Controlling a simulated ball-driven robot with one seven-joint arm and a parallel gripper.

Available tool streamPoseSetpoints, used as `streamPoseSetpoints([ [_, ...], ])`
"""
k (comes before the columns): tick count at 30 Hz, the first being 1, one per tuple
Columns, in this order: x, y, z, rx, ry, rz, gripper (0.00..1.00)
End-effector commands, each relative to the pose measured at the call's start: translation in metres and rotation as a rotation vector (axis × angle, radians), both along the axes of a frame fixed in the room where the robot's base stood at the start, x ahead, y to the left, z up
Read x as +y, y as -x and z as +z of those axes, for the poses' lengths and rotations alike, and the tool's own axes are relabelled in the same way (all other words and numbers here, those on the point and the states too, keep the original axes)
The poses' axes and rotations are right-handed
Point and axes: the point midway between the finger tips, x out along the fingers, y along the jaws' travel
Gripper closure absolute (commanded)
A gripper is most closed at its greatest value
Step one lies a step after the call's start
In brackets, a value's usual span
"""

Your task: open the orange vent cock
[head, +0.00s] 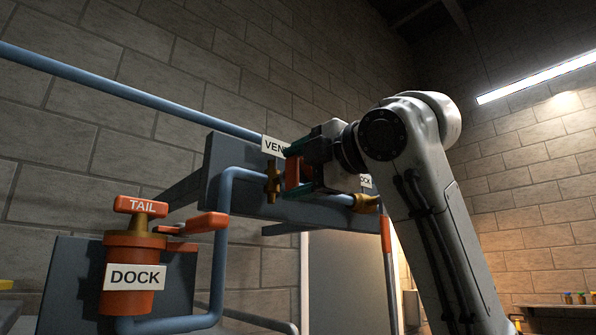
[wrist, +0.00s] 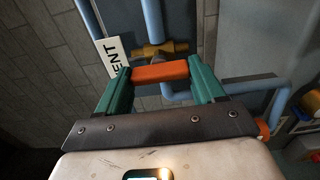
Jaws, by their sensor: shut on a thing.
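The orange vent cock handle (wrist: 160,72) lies between the green fingers of my gripper (head: 294,172), which is shut on it. The handle also shows in the head view (head: 291,170), partly covered by the fingers. The brass body of the cock (wrist: 162,49) sits just beyond the handle on a blue pipe; it also shows in the head view (head: 272,181). The VENT label (wrist: 113,58) is beside the left finger in the wrist view.
A red TAIL tee handle (head: 140,207) tops the red DOCK fitting (head: 134,276) at lower left. Another orange lever (head: 206,222) is near it. A long orange lever (head: 386,236) hangs from a brass valve (head: 366,203) below my arm. Blue pipes and a grey panel surround my gripper.

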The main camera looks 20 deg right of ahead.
Motion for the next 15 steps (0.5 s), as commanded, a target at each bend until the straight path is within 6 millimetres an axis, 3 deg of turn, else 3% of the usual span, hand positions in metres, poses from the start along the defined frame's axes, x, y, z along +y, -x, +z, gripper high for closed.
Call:
streamPoseSetpoints([
  [8, 0.0019, 0.0, -0.0029, 0.005, 0.007, 0.003, 0.62],
  [9, 0.0019, 0.0, -0.0029, 0.005, 0.007, 0.003, 0.3],
  [15, 0.0013, -0.0001, -0.002, 0.003, 0.004, 0.002, 0.11],
])
